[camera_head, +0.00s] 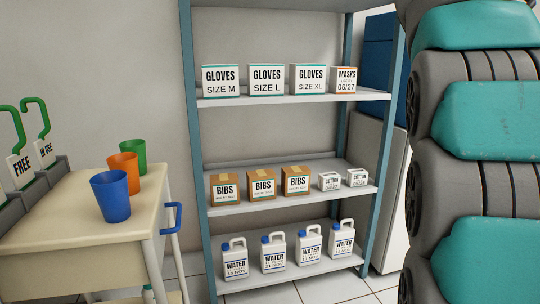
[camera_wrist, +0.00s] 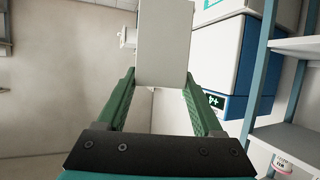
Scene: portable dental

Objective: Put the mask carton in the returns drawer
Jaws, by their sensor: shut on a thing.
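In the wrist view my gripper (camera_wrist: 160,85) has its two green fingers shut on a pale grey, box-shaped carton (camera_wrist: 163,45). The face towards the camera is plain, so I cannot read which carton it is. The top of it runs out of the picture. In the head view a white carton marked MASKS, 06/27 (camera_head: 345,81), stands at the right end of the top shelf. My gripper is not in the head view. I cannot pick out a returns drawer in either view.
A blue-framed shelf unit (camera_head: 195,160) holds glove cartons (camera_head: 266,80), BIBS boxes (camera_head: 262,184) and water jugs (camera_head: 273,254). A cream cart (camera_head: 85,222) with cups (camera_head: 111,197) stands left. A white and blue cabinet (camera_wrist: 225,55) is behind the carton in the wrist view.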

